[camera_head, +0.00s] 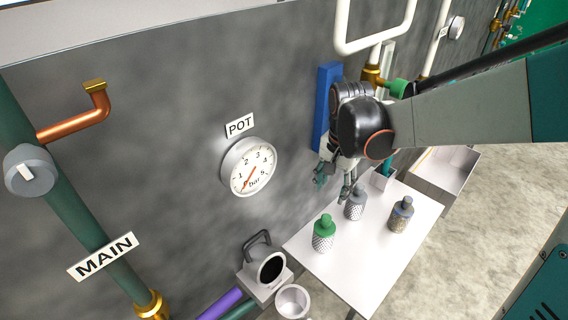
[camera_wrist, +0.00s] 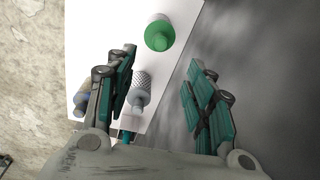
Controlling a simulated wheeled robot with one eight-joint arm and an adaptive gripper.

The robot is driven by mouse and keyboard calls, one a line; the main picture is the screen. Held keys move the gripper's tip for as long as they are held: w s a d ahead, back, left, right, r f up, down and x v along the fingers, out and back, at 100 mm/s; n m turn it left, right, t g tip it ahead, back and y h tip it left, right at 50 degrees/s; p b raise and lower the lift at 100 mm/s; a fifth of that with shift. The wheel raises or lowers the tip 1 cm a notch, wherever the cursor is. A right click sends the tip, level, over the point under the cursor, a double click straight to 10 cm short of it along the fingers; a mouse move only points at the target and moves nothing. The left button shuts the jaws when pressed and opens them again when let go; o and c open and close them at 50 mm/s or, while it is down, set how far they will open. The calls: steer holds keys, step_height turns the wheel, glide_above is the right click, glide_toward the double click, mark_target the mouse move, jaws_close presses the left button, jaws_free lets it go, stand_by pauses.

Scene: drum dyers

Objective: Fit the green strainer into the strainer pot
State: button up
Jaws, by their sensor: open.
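The green strainer (camera_head: 323,235) stands on the pale table, with a green cap and a perforated body. In the wrist view its green top (camera_wrist: 160,35) lies past my fingertips, near the table's edge. My gripper (camera_head: 333,184) is open and empty, above the table's back edge by the wall, behind and right of the green strainer. It also shows in the wrist view (camera_wrist: 160,62). A pot with a dark round opening and a grey handle (camera_head: 268,268) stands by the wall at the table's left. It looks like the strainer pot, and I see nothing inside its dark opening.
A grey-capped strainer (camera_head: 355,206) and a darker strainer (camera_head: 401,217) stand on the table (camera_head: 365,265), right of the green one. A white round cup (camera_head: 292,302) is below the pot. The wall with the gauge (camera_head: 249,167) runs close behind. The table's front is clear.

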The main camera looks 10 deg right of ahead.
mark_target(327, 216)
steer(key=shift+m+g, duration=0.4)
steer(key=shift+m, duration=0.2)
steer(key=f+b, duration=0.1)
steer(key=f, duration=0.4)
steer(key=w+f+b, duration=0.1)
steer(key=f, duration=0.4)
steer(key=f+b, duration=0.2)
steer(key=f, duration=0.3)
steer(key=shift+w+d+f, duration=0.1)
steer(key=shift+w+f, duration=0.2)
steer(key=shift+f, duration=0.1)
jaws_close()
